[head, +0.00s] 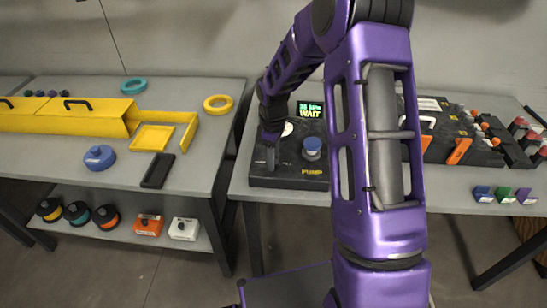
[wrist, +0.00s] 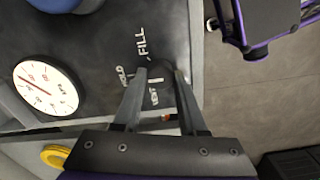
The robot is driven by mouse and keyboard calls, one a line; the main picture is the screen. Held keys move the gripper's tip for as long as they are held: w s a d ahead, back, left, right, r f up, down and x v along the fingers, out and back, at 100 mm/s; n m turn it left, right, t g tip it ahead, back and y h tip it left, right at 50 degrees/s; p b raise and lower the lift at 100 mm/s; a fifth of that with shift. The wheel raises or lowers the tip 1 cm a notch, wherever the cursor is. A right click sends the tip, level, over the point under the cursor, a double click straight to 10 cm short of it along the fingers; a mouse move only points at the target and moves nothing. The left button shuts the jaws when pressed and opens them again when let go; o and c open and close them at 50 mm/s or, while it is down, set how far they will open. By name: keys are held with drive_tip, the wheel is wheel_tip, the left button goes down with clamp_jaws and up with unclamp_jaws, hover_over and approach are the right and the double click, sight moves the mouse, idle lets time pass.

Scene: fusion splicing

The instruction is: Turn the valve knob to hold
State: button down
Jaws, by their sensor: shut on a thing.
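The black pump panel (head: 290,182) stands on the right-hand table, its display reading 36 MPa and WAIT. My gripper (head: 267,158) reaches down at its left side. In the wrist view my gripper (wrist: 161,74) has its two fingertips on either side of a small dark spot by the white labels FILL, HOLD and VENT. It is shut on the valve knob there, which is mostly hidden between the fingers. FILL lies just beyond the tips, HOLD beside the left finger, VENT between the fingers. The knob's exact pointing is not clear.
Black equipment with orange parts (head: 460,150) is at the right. The left table (head: 205,140) holds yellow covers and a blue round piece (head: 99,157).

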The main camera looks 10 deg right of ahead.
drive_tip(key=shift+c, duration=2.3)
unclamp_jaws()
wheel_tip(320, 180, up, 18)
drive_tip(key=p, duration=0.1)
drive_tip(key=shift+f, duration=0.25)
